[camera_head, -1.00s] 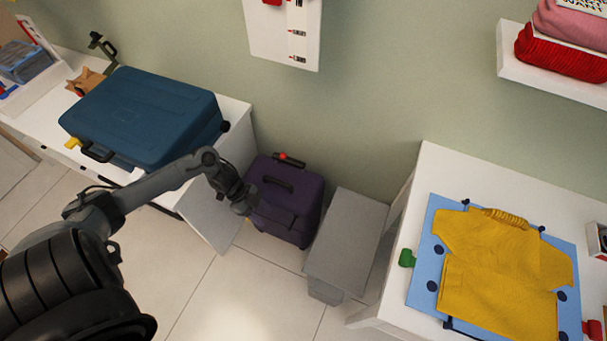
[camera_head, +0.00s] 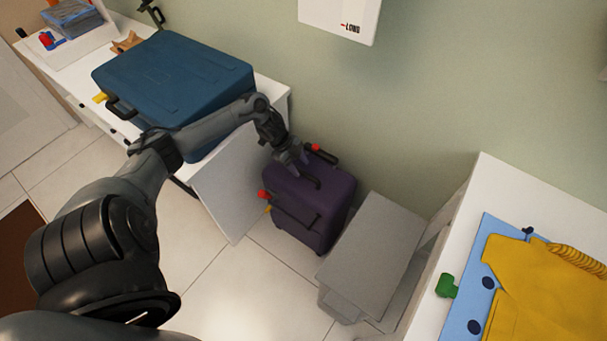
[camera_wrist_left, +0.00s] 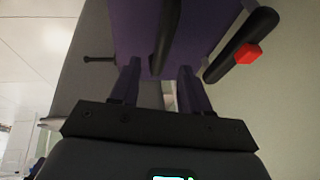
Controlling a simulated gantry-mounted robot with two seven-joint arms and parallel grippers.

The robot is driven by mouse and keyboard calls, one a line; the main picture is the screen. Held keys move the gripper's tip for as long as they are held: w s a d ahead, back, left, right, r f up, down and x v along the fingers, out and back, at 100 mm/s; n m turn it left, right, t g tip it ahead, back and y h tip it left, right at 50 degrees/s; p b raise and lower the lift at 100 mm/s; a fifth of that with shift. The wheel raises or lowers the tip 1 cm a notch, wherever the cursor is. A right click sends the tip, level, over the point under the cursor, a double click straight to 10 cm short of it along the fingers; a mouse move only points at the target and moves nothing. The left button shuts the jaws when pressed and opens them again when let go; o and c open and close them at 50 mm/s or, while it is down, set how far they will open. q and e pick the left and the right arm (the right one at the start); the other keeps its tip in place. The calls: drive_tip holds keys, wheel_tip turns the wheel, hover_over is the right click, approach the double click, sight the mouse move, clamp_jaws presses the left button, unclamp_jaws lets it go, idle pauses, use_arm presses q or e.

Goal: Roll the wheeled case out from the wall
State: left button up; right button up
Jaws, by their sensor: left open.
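The purple wheeled case (camera_head: 341,205) stands upright on the floor close to the green wall. A black bar with a red button (camera_head: 322,154) shows at its wall side, and it also appears in the wrist view (camera_wrist_left: 240,46). My left gripper (camera_head: 311,182) is over the top of the case. In the wrist view my left gripper (camera_wrist_left: 159,78) is open, with the dark top handle (camera_wrist_left: 166,38) lying between and just beyond its fingers. Contact cannot be told. My right gripper is not in view.
A grey box (camera_head: 372,255) stands close at the case's right. A pale panel (camera_head: 228,185) is at its left, below the white bench with the blue suitcase (camera_head: 172,90). A white table (camera_head: 478,200) with yellow clothing is farther right. Tiled floor (camera_head: 250,285) in front is clear.

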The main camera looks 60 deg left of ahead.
sight(305, 174)
use_arm(q)
drive_tip(key=shift+b+x, duration=0.7)
drive_tip(key=shift+x, duration=1.45)
drive_tip(key=shift+a, duration=0.1)
drive_tip(key=shift+c, duration=0.4)
clamp_jaws()
